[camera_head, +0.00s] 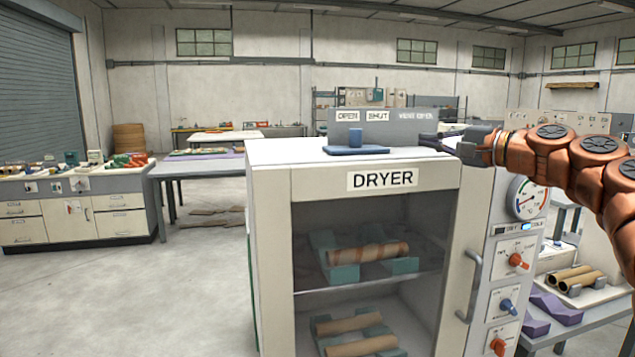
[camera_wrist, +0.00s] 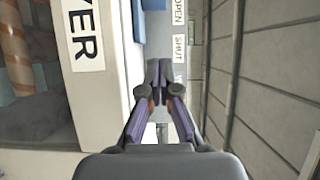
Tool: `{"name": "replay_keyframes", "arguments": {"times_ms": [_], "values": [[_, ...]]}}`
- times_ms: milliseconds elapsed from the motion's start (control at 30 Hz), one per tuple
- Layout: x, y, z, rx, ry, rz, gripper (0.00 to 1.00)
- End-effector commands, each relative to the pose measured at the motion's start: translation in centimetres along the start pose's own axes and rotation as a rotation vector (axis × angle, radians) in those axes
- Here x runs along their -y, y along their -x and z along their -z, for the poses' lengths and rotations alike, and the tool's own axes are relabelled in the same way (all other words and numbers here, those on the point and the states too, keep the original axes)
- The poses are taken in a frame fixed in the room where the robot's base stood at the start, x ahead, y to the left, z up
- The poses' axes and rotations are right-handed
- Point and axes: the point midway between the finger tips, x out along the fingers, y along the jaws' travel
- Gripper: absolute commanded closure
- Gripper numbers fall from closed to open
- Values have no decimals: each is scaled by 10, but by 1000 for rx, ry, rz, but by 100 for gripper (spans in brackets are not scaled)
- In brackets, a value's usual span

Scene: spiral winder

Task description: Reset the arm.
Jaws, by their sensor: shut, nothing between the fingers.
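My gripper (camera_head: 432,142) is at the end of my copper-coloured arm, which reaches in from the right. It is just above the top right of the white dryer (camera_head: 270,190), beside the vent panel (camera_head: 408,127) marked OPEN and SHUT. In the wrist view my gripper (camera_wrist: 158,72) has its fingers together, with nothing seen between them. A blue slider plate with an upright knob (camera_head: 355,150) sits on the dryer top, left of my gripper and apart from it. The gripper's fingertips are small in the head view.
The dryer's glass door (camera_head: 370,240) is closed, with wound tubes on racks inside. A control panel with a gauge (camera_head: 527,197) and knobs stands at its right. Brown tubes (camera_head: 570,278) lie on a table at the right. Open floor (camera_head: 195,285) lies at the left.

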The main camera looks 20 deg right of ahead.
Motion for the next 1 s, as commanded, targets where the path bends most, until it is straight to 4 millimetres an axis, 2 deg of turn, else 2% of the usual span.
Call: {"name": "replay_keyframes", "arguments": {"times_ms": [67, 167, 267, 367, 400, 467, 600, 667, 700, 867, 1000], "values": [[0, -2, -5, 8, 7, -6, 100], [-2, -12, -27, 48, 38, -34, 100], [-9, -27, -71, 121, 104, -95, 100], [-25, -40, -128, 216, 195, -178, 100], [-34, -43, -151, 254, 232, -215, 100], [-50, -47, -183, 307, 287, -272, 100], [-95, -44, -249, 425, 414, -411, 100], [-116, -39, -273, 471, 463, -471, 100], [-134, -34, -288, 503, 496, -516, 100], [-199, -5, -334, 615, 615, -693, 100], [-261, 34, -360, 710, 693, -861, 100]]}}
